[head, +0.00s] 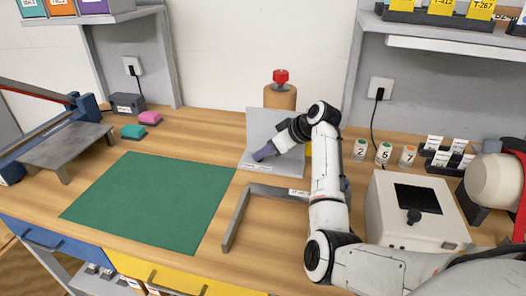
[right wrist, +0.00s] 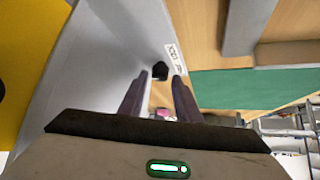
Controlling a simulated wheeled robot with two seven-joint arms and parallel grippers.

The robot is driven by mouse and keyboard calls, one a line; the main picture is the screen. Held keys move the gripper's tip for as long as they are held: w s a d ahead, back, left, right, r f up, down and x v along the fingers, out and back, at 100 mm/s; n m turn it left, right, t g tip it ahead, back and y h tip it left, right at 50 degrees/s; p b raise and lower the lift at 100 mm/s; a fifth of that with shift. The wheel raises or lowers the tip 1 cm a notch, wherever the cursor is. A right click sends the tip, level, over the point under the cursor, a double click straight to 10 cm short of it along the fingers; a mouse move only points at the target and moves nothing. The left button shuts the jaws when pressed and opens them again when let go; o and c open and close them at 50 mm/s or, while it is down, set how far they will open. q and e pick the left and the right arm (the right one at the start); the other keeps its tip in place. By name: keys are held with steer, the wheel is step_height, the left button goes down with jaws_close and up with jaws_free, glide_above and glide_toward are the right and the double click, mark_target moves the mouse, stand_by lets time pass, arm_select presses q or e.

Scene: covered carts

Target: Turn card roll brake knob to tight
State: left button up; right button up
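A brown card roll (head: 280,97) with a red knob (head: 281,76) on top stands behind a grey upright panel (head: 262,122). The panel's base has a white label. In the right wrist view, a small black knob (right wrist: 160,70) sits beside a label (right wrist: 175,58) that seems to start with "CARD". My right gripper (head: 262,155) reaches down in front of the panel. Its dark fingers (right wrist: 159,84) are apart, with the black knob just beyond and between their tips; a gap shows on both sides. In the head view the gripper hides this knob. My left gripper is not in view.
A grey metal frame (head: 238,215) lies just in front. A green mat (head: 150,200) covers the left bench. Numbered cans (head: 384,154) and a light box with a dark screen (head: 415,220) stand to the right. Pink and teal blocks (head: 133,132) lie at the back left.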

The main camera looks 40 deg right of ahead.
steer(key=shift+w+a+f, duration=0.1)
steer(key=shift+w+f, duration=0.4)
jaws_close()
